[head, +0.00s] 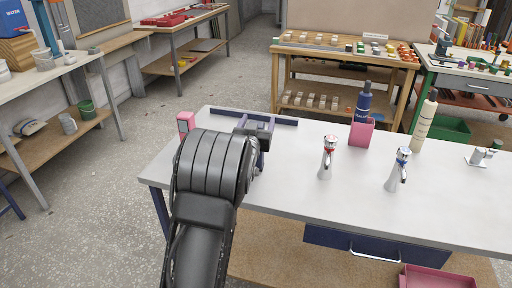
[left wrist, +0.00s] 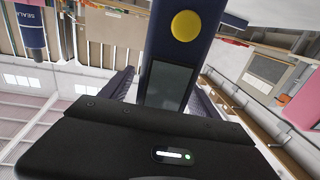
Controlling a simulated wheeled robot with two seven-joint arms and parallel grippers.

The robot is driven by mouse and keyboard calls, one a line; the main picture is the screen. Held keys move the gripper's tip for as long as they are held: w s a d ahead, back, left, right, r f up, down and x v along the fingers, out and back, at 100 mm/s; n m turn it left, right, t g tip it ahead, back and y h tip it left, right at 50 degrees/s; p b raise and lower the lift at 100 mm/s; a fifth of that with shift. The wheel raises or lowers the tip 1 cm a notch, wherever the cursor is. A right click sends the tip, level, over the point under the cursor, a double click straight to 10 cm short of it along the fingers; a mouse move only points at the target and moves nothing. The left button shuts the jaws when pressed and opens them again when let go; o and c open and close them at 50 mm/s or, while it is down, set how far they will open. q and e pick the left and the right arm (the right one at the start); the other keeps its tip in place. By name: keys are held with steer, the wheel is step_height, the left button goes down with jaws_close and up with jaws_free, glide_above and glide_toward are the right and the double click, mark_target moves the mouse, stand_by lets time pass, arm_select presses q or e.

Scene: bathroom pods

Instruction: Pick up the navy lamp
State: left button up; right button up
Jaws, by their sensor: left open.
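The navy lamp (left wrist: 183,62) appears to be the upright navy body with a round yellow button and a grey panel in the left wrist view. It stands between the two spread fingers of my left gripper (left wrist: 163,92), with no clear contact. In the head view my left gripper (head: 256,138) is over the left part of the white table, and my dark wrist hides most of what is there. A navy part (head: 263,141) shows beside the gripper, probably the lamp. My right gripper is not in view.
The white table (head: 310,200) holds two chrome taps (head: 327,160) (head: 398,170), a navy bottle (head: 362,103) in a pink holder (head: 361,134), and a cream bottle (head: 423,122). A pink object (head: 186,122) stands at the left end. A low navy strip (head: 284,121) lies along the back edge.

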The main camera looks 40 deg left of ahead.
arm_select(q)
jaws_close()
stand_by(0.7)
